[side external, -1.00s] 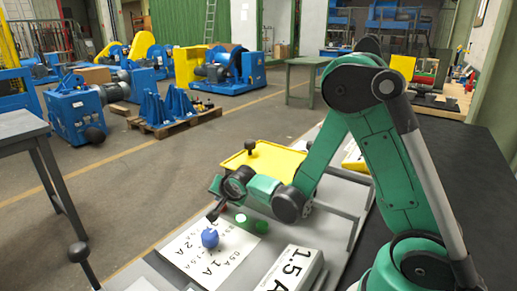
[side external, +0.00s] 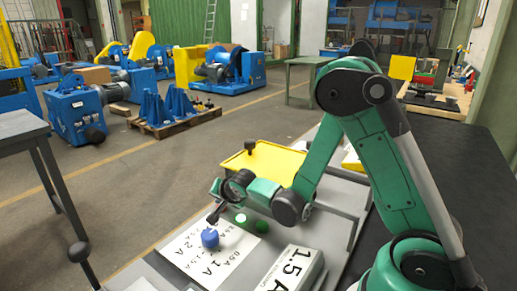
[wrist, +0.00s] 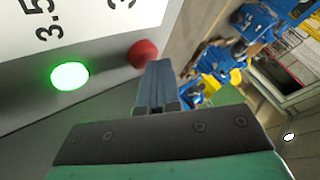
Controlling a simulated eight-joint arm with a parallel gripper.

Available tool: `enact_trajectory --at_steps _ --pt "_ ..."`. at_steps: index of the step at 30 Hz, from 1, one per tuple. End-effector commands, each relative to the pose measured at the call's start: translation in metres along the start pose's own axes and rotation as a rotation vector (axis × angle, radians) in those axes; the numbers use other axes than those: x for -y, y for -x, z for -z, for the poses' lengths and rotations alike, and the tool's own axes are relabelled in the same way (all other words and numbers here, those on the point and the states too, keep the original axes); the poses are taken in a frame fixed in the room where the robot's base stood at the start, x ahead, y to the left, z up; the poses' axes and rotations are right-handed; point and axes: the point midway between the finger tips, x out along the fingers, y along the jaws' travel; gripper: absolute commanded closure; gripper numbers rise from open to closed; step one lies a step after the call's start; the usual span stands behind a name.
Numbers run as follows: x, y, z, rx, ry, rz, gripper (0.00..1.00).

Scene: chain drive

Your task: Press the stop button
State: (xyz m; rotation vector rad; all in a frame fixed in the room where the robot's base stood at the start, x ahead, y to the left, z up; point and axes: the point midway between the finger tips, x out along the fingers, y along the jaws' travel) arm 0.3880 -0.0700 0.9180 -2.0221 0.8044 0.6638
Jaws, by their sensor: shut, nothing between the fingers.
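The red button (wrist: 142,53) sits on the grey panel in the wrist view, just beyond the tips of my gripper (wrist: 158,72). I cannot tell whether they touch. A lit green button (wrist: 70,76) is to its left. In the side view my gripper (side external: 213,217) is shut and empty, pointing down above the panel's far edge. Green buttons (side external: 240,219) and (side external: 262,227) show to its right. I cannot make out the red button clearly in the side view, where my gripper and wrist crowd that spot.
A blue knob (side external: 210,238) stands on the white dial plate (side external: 190,262) close to my gripper. A white box marked 1.5 A (side external: 292,268) lies nearer. A yellow tray (side external: 268,158) with a black knob (side external: 250,146) is behind my wrist.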

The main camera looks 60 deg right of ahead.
Motion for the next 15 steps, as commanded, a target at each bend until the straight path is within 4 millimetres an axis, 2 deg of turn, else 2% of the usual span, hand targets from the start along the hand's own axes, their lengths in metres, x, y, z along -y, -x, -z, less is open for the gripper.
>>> enact_trajectory --at_steps 15 --pt "0.009 0.012 0.009 0.0 0.0 0.0 1.0"
